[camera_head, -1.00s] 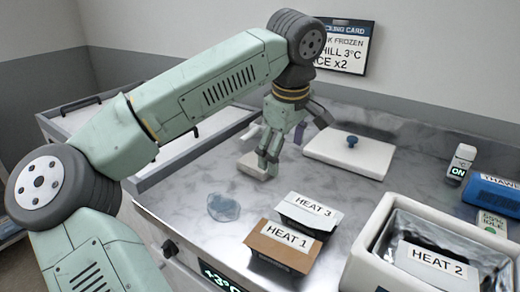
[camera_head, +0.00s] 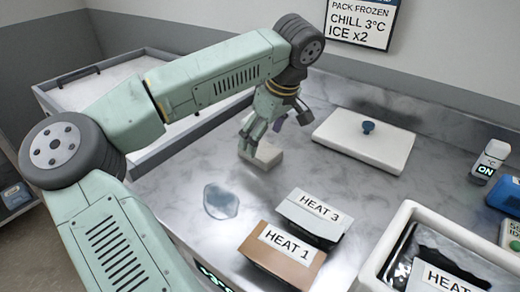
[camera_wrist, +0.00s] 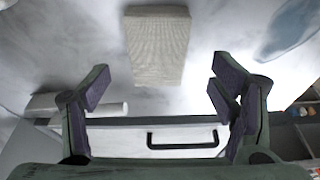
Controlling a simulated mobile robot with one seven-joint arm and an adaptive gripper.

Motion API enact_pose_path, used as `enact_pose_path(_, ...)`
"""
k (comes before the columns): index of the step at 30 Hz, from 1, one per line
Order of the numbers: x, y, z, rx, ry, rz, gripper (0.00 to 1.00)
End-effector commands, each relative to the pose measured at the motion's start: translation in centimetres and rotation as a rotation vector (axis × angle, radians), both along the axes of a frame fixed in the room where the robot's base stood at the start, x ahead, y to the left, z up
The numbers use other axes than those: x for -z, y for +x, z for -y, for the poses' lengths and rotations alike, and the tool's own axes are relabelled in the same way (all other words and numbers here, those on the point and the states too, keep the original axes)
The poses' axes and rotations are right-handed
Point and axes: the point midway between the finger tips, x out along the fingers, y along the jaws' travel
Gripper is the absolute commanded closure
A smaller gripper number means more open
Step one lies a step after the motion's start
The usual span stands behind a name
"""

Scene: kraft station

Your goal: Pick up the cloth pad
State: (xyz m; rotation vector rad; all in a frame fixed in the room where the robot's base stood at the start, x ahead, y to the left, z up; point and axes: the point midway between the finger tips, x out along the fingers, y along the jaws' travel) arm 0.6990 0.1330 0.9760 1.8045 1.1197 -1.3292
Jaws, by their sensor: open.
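The cloth pad (camera_head: 267,155) is a small pale beige block on the marble-look counter. In the wrist view the cloth pad (camera_wrist: 157,45) shows a woven texture and lies ahead of the fingertips, centred between them. My gripper (camera_head: 255,142) is at the pad in the head view, close over its left end. In the wrist view my gripper (camera_wrist: 160,85) has its two purple-padded fingers wide apart with nothing between them. Whether a finger touches the pad cannot be told.
A clear bluish patch (camera_head: 221,201) lies near the pad. Boxes HEAT 3 (camera_head: 310,213) and HEAT 1 (camera_head: 283,252) stand in front. A white lid with a blue knob (camera_head: 362,145) lies behind right. An open white cooler (camera_head: 440,225) is at right.

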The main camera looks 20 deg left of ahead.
Motion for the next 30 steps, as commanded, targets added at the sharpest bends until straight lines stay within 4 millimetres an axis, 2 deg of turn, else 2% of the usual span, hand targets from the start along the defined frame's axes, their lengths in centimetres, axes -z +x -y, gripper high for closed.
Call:
enact_pose_path(6,3.0,0.4,-0.5,0.0,-0.002,-0.002,0.22)
enact_pose_path(9,3.8,0.5,-0.6,0.001,-0.003,-0.002,0.22)
enact_pose_path(17,4.1,0.6,-0.7,0.0,0.0,0.001,0.22)
enact_pose_path(30,4.1,0.6,-0.7,0.0,-0.001,0.0,0.52)
